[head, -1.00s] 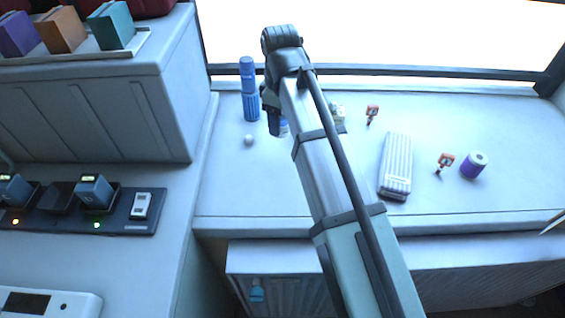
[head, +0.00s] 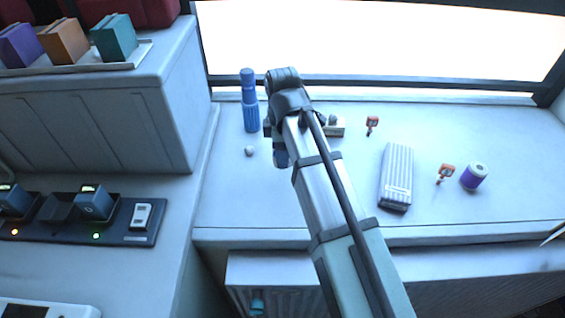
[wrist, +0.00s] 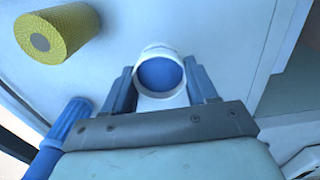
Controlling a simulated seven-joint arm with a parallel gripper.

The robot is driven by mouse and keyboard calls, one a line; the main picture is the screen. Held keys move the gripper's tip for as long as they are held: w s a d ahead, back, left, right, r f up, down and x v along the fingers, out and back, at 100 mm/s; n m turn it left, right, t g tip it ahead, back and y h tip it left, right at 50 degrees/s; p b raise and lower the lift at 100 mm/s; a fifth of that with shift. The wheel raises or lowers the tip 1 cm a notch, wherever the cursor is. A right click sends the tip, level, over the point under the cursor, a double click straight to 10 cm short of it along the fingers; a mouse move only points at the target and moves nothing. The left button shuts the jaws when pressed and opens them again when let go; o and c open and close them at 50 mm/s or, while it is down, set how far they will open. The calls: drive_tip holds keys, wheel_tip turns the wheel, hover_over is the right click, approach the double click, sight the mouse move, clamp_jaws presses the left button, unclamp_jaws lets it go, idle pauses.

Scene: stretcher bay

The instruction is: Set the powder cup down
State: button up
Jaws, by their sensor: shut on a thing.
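The powder cup (wrist: 160,74), white-rimmed with a round blue face, is between the two blue fingers of my gripper (wrist: 161,88) in the wrist view. My gripper is shut on it. In the head view my gripper (head: 280,157) is low over the left part of the white counter (head: 300,200), to the right of a blue bottle. My own arm and fingers hide the cup there. I cannot tell whether its base touches the counter.
The upright blue bottle (head: 250,112) stands close left of my gripper, with a small white ball (head: 249,151) nearby. A yellow textured roll (wrist: 60,32) shows in the wrist view. A ribbed pale case (head: 397,175) and a purple can (head: 474,176) are to the right. The front-left counter is clear.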

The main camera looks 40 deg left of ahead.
drive_tip(key=shift+f, duration=2.35)
drive_tip(key=shift+f, duration=0.1)
drive_tip(key=o, duration=1)
drive_tip(key=shift+o, duration=0.2)
wheel_tip(320, 180, up, 12)
